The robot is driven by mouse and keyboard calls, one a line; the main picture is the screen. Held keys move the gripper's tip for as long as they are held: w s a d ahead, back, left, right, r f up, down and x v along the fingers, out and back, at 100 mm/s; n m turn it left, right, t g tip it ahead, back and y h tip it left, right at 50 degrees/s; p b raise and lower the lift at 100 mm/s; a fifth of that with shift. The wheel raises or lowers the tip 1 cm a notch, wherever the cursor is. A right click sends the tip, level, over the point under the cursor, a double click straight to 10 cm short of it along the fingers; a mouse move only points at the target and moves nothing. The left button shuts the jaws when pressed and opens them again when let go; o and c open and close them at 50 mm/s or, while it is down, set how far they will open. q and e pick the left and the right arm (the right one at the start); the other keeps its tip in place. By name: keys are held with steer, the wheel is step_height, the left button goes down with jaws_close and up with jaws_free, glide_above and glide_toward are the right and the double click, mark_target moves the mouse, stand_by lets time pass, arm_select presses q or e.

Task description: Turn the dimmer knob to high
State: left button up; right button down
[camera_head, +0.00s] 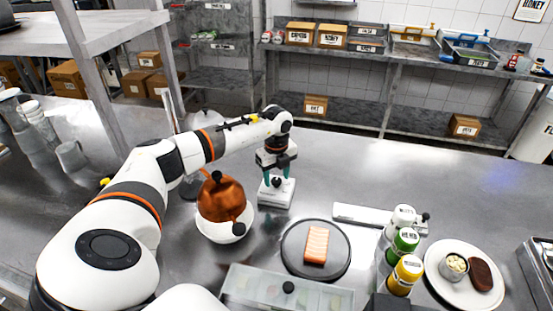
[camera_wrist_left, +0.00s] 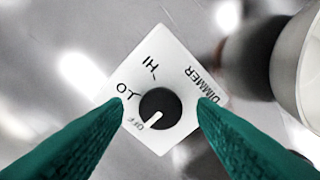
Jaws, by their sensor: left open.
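The dimmer is a white square plate (camera_head: 282,198) with a black round knob (camera_head: 277,181) on the steel counter. In the left wrist view the knob (camera_wrist_left: 160,108) has a white pointer line directed at the OFF mark; LO, HI and DIMMER are printed on the plate (camera_wrist_left: 180,70). My left gripper (camera_head: 277,177) points down over the dimmer. Its teal fingers (camera_wrist_left: 161,102) are open, one on each side of the knob, apart from it in the picture. Whether the tips touch the plate I cannot tell. My right gripper is not in view.
Left of the dimmer, a copper-brown round object (camera_head: 220,200) sits in a white bowl (camera_head: 215,234). A dark plate (camera_head: 292,264) with salmon (camera_head: 316,245) lies in front. Bottles (camera_head: 405,274) and a white plate (camera_head: 440,285) stand at right. Counter behind right is clear.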

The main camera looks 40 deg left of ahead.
arm_select(q)
steer(key=shift+f, duration=0.25)
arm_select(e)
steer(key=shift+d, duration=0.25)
arm_select(q)
steer(key=c, duration=1)
steer(key=shift+o, duration=0.2)
